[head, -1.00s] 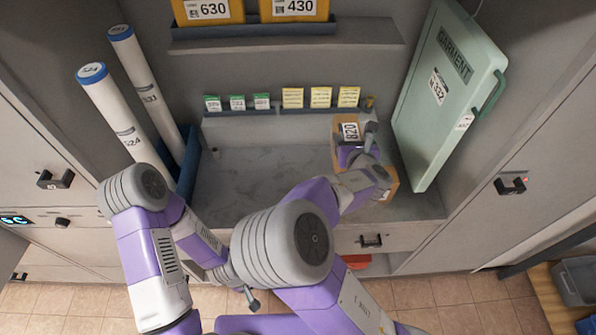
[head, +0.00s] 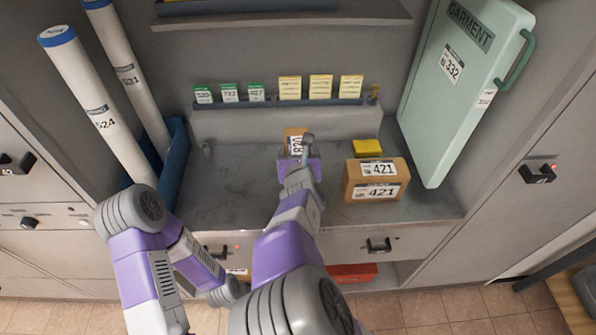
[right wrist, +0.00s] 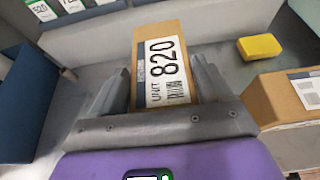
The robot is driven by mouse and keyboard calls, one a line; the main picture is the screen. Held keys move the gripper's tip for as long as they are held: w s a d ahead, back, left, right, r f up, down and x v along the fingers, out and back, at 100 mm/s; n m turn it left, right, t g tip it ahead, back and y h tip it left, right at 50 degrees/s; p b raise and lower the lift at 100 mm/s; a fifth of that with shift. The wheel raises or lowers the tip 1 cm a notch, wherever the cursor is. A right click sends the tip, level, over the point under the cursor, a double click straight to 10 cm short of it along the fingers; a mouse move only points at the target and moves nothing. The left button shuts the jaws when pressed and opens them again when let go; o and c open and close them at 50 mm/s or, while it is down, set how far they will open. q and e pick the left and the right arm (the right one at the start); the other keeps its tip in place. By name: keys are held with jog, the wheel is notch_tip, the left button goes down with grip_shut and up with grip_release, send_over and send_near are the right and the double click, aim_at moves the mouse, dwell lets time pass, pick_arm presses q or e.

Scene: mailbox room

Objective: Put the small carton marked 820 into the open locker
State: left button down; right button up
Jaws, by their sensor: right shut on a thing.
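The small carton marked 820 (right wrist: 161,62) is brown with a white label, seen close in the right wrist view. It also shows in the head view (head: 292,135), partly behind my gripper. My right gripper (right wrist: 163,88) is shut on this carton, one finger on each side, over the grey counter (head: 235,190). In the head view my right gripper (head: 298,160) points toward the back of the counter. My left arm is at lower left; its gripper cannot be made out. No open locker is clearly visible in these views.
A larger carton marked 421 (head: 376,182) stands on the counter to the right, with a yellow block (head: 367,147) behind it. White tubes (head: 97,105) lean at left. A green garment case (head: 465,90) leans at right. Small cards line the back ledge (head: 275,103).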

notch_tip(320, 180, down, 5)
jog(key=shift+b, duration=1.15)
jog(key=shift+r, duration=0.1)
jog(key=o, duration=1.3)
jog(key=shift+f, duration=0.2)
jog(key=o, duration=0.4)
jog(key=shift+r, duration=0.15)
